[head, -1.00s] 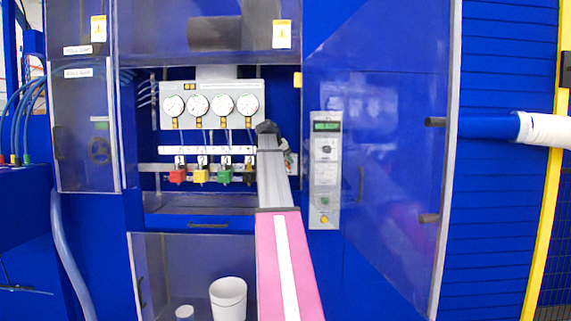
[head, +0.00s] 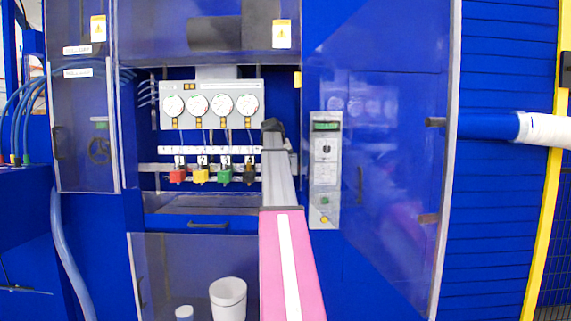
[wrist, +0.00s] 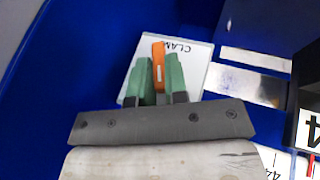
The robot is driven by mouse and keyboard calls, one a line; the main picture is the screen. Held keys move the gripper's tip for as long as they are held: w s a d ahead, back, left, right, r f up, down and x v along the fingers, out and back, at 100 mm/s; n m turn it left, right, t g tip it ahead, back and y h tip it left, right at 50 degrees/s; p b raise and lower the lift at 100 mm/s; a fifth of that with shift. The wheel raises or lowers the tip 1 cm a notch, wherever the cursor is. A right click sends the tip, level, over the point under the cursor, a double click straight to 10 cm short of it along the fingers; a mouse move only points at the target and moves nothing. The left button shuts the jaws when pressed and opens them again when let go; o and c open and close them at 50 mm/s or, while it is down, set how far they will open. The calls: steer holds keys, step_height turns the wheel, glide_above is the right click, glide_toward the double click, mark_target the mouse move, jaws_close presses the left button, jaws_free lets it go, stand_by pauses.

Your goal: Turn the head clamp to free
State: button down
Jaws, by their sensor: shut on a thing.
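The head clamp shows in the wrist view as an orange lever (wrist: 159,52) on a white plate (wrist: 197,62) lettered "CLAM", the rest of the word covered. My gripper (wrist: 157,76) has its two green fingers on either side of the lever and is shut on it. The lever's far end sticks out past the fingertips. The pivot and any position marks cannot be made out. In the head view my pink and grey arm reaches up to the right end of the valve bay, and its dark wrist (head: 272,127) hides the clamp and the fingers.
Left of my wrist are a gauge panel (head: 211,104) and a row of coloured valves, among them a green one (head: 224,176). A grey control panel (head: 325,170) is close on the right. A blue wall (wrist: 95,50) surrounds the plate. A white bucket (head: 228,298) stands below.

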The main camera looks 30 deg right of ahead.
steer(key=shift+s+d+r+m+t+y, duration=0.1)
steer(key=shift+d+m+t+y, duration=0.1)
steer(key=shift+t+y, duration=0.5)
steer(key=shift+s+d+m+t+y, duration=0.1)
steer(key=shift+m+t+y, duration=0.15)
steer(key=shift+y, duration=0.75)
steer(key=c, duration=1.1)
jaws_free()
steer(key=shift+c, duration=0.2)
steer(key=r, duration=0.4)
steer(key=shift+w+a+r, duration=0.1)
steer(key=shift+a+r, duration=0.15)
steer(key=shift+r, duration=0.05)
steer(key=a+r, duration=0.6)
steer(key=a, duration=0.5)
steer(key=shift+a+r, duration=0.15)
steer(key=shift+r, duration=0.05)
steer(key=shift+o, duration=0.3)
